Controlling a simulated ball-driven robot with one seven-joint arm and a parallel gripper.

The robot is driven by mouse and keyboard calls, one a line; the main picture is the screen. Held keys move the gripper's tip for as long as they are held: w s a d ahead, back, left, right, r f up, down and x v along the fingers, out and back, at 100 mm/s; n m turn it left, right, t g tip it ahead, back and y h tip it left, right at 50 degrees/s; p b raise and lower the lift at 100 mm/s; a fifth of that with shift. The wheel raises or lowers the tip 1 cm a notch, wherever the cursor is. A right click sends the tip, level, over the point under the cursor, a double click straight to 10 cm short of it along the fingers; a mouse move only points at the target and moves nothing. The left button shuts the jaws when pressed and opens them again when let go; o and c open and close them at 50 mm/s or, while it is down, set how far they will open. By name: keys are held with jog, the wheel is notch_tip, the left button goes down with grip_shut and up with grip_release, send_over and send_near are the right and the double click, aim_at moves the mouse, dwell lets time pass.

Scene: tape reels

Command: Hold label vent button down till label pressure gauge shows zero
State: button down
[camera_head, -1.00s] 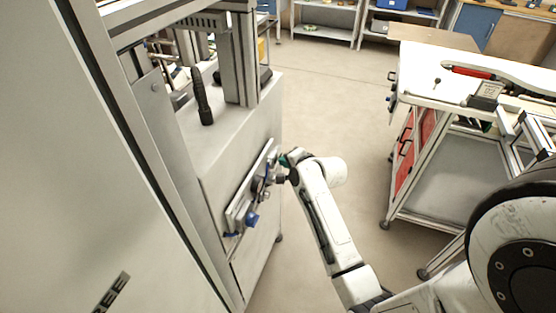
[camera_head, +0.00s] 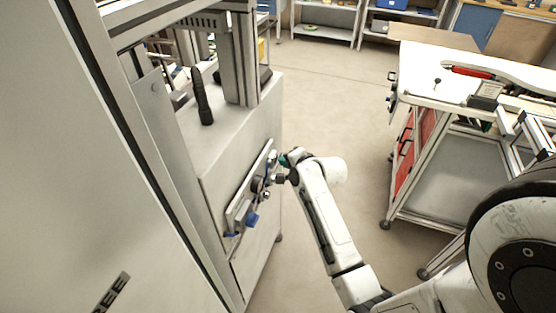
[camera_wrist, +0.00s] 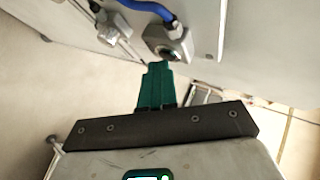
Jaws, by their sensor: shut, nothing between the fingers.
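The pneumatic panel (camera_head: 238,212) is mounted on the side of the grey machine cabinet, with fittings and blue parts. A dark round part (camera_head: 257,184) on it may be a gauge; its reading is too small to tell. My gripper (camera_head: 283,160) is at the panel's far end. In the wrist view its green fingers (camera_wrist: 156,72) are shut and empty. Their tips are just below a grey metal block (camera_wrist: 181,48) with a dark round face and a blue tube. I cannot tell whether they touch it, or whether this block carries the label vent button.
Another metal fitting (camera_wrist: 114,29) sits left of the block in the wrist view. A workbench (camera_head: 425,85) with red drawers stands at the right. Open floor (camera_head: 335,105) lies between the machine and bench. A black handle-like post (camera_head: 203,100) stands on the cabinet.

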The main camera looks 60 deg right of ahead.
jog(key=shift+s, duration=0.1)
jog(key=shift+s+p, duration=0.35)
jog(key=shift+s, duration=0.35)
jog(key=shift+s, duration=0.1)
jog(key=shift+s+d+p, duration=0.15)
jog(key=shift+s+p, duration=0.2)
jog(key=shift+s, duration=0.85)
jog(key=shift+s+d+p, duration=0.1)
jog(key=shift+s+p, duration=0.25)
jog(key=shift+s, duration=0.85)
jog(key=a+f+n+g+y+b, duration=0.1)
jog(key=a+f+n+g+y, duration=0.15)
jog(key=a+n, duration=0.55)
jog(key=a+f+n+g+y, duration=0.1)
jog(key=a+f+n+y, duration=0.15)
jog(key=a, duration=0.85)
jog(key=s+a+r+n+g+b, duration=0.1)
jog(key=s+a+r+n+g, duration=0.1)
jog(key=s+a+n+g, duration=0.3)
jog(key=s+a+n, duration=0.4)
jog(key=a+n, duration=0.2)
jog(key=a, duration=0.1)
jog(key=shift+s+a+y, duration=0.3)
jog(key=shift+s, duration=0.1)
